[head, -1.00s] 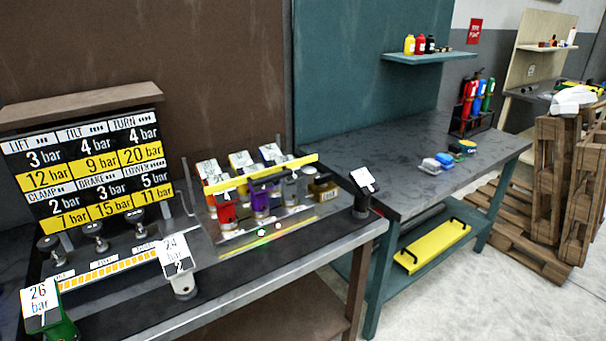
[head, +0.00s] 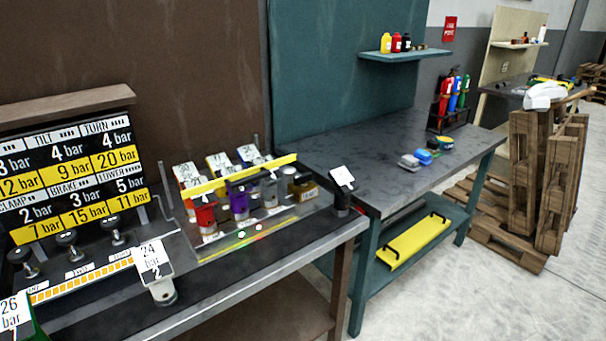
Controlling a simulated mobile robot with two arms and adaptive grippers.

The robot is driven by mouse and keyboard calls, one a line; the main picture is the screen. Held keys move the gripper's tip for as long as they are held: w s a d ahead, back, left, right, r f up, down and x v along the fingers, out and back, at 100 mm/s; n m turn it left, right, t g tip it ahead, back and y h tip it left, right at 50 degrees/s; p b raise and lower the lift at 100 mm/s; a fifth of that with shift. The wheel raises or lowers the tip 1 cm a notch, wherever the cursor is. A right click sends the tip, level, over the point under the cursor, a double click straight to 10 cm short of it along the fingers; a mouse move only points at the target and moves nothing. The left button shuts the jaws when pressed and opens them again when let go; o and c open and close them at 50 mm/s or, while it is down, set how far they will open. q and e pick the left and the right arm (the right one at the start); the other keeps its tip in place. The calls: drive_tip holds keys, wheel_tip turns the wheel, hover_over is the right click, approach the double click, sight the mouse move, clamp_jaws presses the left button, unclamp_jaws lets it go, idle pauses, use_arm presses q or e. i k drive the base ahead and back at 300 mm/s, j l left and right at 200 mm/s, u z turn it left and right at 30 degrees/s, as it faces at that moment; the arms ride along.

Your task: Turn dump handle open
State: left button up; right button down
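I cannot pick out for certain which part is the dump handle. On the near bench (head: 290,268), three black knobs on short stems, one of them the middle knob (head: 67,238), stand below a pressure board (head: 70,170). A rack with a yellow bar (head: 207,187) holds red (head: 204,216), purple (head: 238,205) and grey units with white tags. A pale cylinder (head: 163,292) carries a "24 bar" tag, and a "26 bar" tag (head: 14,312) is cut off at the left edge. A dark post (head: 342,198) with a white tag stands at the bench's right end. Neither gripper is in view.
A teal workbench (head: 385,160) stands to the right, with small blue and grey items (head: 424,156) on top and a yellow panel (head: 414,238) on its lower shelf. Wooden pallets (head: 545,180) stand further right. The floor (head: 460,300) at lower right is clear.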

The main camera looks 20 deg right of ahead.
sight(301, 180)
drive_tip(key=i+l+u, duration=0.1)
drive_tip(key=l, duration=0.5)
drive_tip(key=i+l, duration=0.15)
drive_tip(key=l, duration=0.45)
drive_tip(key=i+l+u, duration=0.15)
drive_tip(key=l, duration=0.45)
drive_tip(key=i+l, duration=0.1)
drive_tip(key=l, duration=0.55)
drive_tip(key=u, duration=0.05)
